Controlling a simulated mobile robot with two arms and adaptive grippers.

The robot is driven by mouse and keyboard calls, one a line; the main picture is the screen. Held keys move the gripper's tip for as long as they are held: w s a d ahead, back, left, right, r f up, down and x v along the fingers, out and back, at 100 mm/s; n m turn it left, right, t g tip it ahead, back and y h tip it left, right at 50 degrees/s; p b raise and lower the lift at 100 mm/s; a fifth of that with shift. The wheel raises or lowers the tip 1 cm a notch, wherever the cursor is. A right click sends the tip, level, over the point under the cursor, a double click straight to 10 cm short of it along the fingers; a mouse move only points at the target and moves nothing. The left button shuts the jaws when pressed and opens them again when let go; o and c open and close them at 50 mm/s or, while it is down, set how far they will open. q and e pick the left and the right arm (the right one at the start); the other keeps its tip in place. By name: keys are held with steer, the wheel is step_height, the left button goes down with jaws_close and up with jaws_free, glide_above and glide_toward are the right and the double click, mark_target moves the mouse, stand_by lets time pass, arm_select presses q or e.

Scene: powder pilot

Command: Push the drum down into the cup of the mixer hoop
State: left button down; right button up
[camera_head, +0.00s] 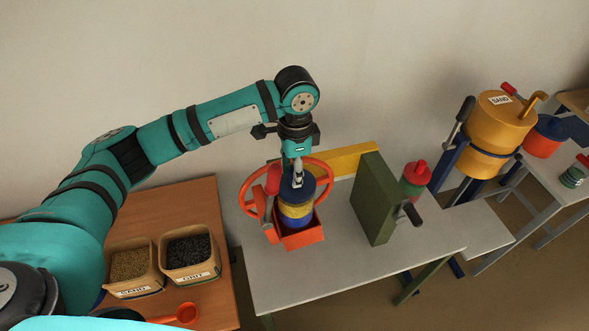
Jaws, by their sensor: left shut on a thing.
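The drum (296,211) has a dark blue lid and a yellow band. It stands roughly upright with its lower part inside the orange cup (303,238) of the mixer hoop, whose red-orange ring (247,188) rises around and behind it. My left gripper (297,182) points straight down at the top of the drum, with its fingers close together at the middle of the lid. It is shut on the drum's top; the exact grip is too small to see. The cup walls hide the drum's bottom, so its seating depth cannot be told. My right gripper is out of view.
A green block with a crank (377,199) and a red-capped green container (415,178) stand right of the hoop on the grey table (340,272). A yellow panel (355,160) is behind. Sand (130,266) and grit (190,253) bins sit left. The table's front is clear.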

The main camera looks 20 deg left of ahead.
arm_select(q)
steer(key=shift+f+b, duration=0.3)
steer(key=shift+f, duration=1.8)
steer(key=c, duration=0.9)
jaws_free()
step_height(320, 180, up, 12)
steer(key=shift+w, duration=0.1)
steer(key=shift+d, duration=0.1)
